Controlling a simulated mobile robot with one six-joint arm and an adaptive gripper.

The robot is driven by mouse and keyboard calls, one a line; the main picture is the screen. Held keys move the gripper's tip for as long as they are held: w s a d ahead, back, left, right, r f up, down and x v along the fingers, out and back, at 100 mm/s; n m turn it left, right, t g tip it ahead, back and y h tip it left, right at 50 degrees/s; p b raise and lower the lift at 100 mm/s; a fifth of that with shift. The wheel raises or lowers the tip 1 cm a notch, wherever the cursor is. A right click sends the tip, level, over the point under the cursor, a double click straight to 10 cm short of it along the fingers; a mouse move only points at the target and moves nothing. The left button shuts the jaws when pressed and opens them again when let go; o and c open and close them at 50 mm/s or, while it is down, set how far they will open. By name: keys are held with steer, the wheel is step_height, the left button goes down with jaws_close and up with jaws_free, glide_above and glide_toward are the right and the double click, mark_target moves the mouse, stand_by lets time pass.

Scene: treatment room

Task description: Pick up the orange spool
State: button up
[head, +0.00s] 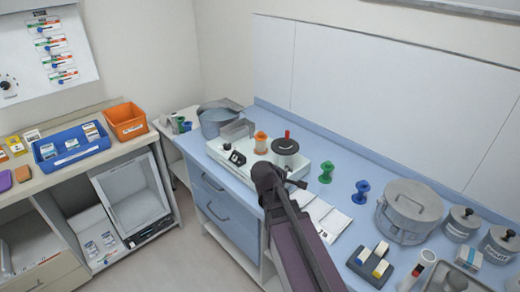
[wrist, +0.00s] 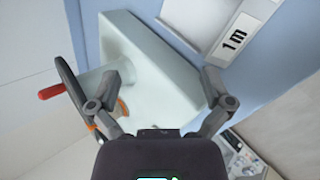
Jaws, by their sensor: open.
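The orange spool (head: 261,142) stands upright on the white device (head: 223,156) on the blue counter, left of a dark round disc with a red handle (head: 287,135). My gripper (head: 290,182) is in front of the device, apart from the spool in the head view. In the wrist view my gripper (wrist: 160,76) has its fingers spread with nothing between them but the pale device behind. Bits of orange (wrist: 123,105) show behind the left finger there; most of that thing is hidden, and I cannot tell whether it is the spool.
A green spool (head: 326,172) and a blue spool (head: 361,192) stand on the counter to the right. A metal drum (head: 408,212) and lidded canisters (head: 461,224) stand farther right. An open booklet (head: 325,217) lies by the arm. A grey basin (head: 216,121) is behind left.

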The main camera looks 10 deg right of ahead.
mark_target(260, 141)
steer(key=w+a+n+t+b, duration=0.1)
steer(key=w+n+t+b, duration=0.1)
steer(key=w+n, duration=0.1)
steer(key=w+a+n+t+h+b, duration=0.1)
steer(key=w+n, duration=0.1)
steer(key=n, duration=0.1)
steer(key=w+a+n+t+h+b, duration=0.1)
steer(key=w+n+t+b, duration=0.1)
steer(key=w+n, duration=0.1)
steer(key=shift+w+a+r+n+t+b, duration=0.3)
steer(key=shift+r+n+b, duration=0.1)
steer(key=shift+n, duration=0.1)
steer(key=w+a+n+t+b, duration=0.1)
steer(key=a+n, duration=0.1)
steer(key=n, duration=0.1)
steer(key=w+a+n+t+b, duration=0.1)
steer(key=w+a+n+t, duration=0.1)
steer(key=n, duration=0.1)
steer(key=w+a+r+n+t+y+b, duration=0.1)
steer(key=a+n, duration=0.1)
steer(key=n, duration=0.1)
steer(key=shift+w+r+b, duration=0.1)
steer(key=shift+w+b, duration=0.15)
steer(key=shift+b, duration=0.1)
steer(key=shift+w+a+r+n+t+y, duration=0.15)
steer(key=shift+a+n+t+y, duration=0.15)
steer(key=shift+a+n+t, duration=0.2)
steer(key=shift+d, duration=0.1)
steer(key=shift+w, duration=0.1)
steer(key=shift+x, duration=4.25)
